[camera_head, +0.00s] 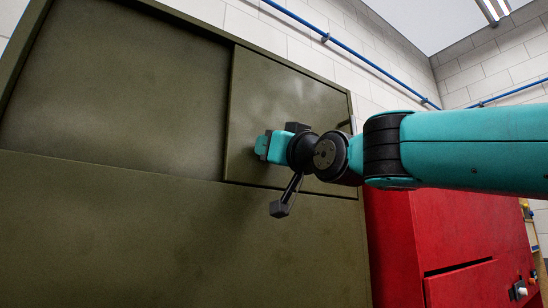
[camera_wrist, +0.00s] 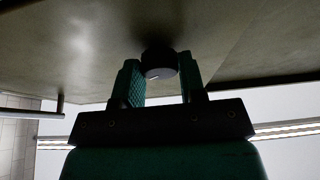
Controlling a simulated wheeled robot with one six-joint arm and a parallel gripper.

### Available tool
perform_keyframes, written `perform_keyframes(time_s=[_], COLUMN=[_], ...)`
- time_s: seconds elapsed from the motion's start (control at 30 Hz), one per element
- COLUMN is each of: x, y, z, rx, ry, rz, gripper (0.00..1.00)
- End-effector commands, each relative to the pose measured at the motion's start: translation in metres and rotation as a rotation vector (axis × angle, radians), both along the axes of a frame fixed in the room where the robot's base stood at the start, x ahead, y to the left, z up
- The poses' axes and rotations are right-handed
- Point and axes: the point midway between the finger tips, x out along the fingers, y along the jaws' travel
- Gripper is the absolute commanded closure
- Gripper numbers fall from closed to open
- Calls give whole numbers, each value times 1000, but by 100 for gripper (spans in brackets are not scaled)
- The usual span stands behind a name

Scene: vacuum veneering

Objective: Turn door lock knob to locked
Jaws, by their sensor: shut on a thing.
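The lock knob (camera_wrist: 158,66) is a short round black knob with a small pale mark on its end face. It sits on the olive door (camera_wrist: 100,50), between the two teal fingers of my gripper (camera_wrist: 160,82) in the wrist view. My gripper is shut on it. In the head view my gripper (camera_head: 263,146) is up against the olive cabinet door (camera_head: 270,90), and the knob is hidden behind it. The door looks flush with its frame. I cannot tell the knob's lock position from its mark.
A dark bar handle (camera_wrist: 60,106) stands off the door edge; part of it shows in the head view (camera_head: 344,124). A red cabinet (camera_head: 440,230) stands to the right, below my arm. Blue pipes (camera_head: 345,46) run along the white block wall.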

Motion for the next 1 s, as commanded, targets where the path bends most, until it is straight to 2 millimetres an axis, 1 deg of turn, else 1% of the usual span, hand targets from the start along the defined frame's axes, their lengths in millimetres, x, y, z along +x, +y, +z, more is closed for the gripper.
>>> perform_keyframes(time_s=[0.03, 0.5, 0.73, 1.0], x=[-1, -1, -1, -1], y=[2, 4, 4, 4], z=[-4, -2, -1, -1], rx=[35, 365, 464, 513], ry=[29, 253, 319, 354], rz=[3, 2, 0, 0], gripper=[86, 86, 86, 86])
